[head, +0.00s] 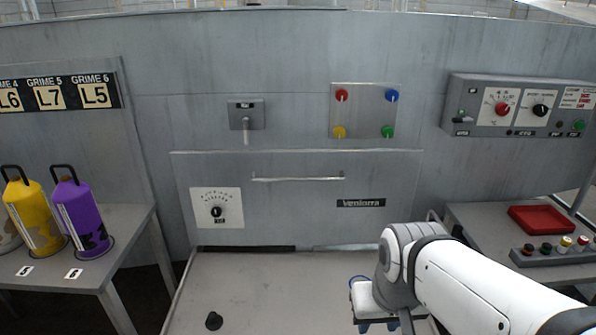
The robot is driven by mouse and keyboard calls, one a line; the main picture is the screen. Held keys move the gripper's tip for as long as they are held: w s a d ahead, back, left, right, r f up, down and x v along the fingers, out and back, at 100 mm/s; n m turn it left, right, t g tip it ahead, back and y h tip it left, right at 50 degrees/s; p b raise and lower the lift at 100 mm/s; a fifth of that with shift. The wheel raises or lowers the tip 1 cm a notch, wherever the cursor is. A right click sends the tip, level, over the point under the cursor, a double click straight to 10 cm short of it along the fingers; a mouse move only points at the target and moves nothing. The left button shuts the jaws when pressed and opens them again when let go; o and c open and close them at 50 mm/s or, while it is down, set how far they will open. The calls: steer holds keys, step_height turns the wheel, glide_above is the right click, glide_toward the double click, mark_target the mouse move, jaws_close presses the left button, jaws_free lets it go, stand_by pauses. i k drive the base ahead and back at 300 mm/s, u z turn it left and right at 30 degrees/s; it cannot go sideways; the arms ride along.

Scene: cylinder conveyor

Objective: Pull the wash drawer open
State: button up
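The wash drawer (290,210) is a wide grey front panel in the machine wall, in the middle of the head view. It looks shut, close to flush with the wall. Its thin bar handle (298,179) runs level across the upper part, and nothing touches it. A dial plate sits at the panel's left and a "Ventorra" label at its right. My gripper (378,325) is low in the view, right of centre, in front of and well below the handle. Its fingertips are cut off or hidden at the bottom edge, so its opening is unclear.
A grey shelf (225,285) lies below the drawer, with a small black knob (214,321). A left table (125,222) carries yellow (33,215) and purple (82,218) cylinders. A right table (480,215) carries a red tray (541,219).

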mark_target(307, 196)
steer(key=i, duration=1)
steer(key=z, duration=0.05)
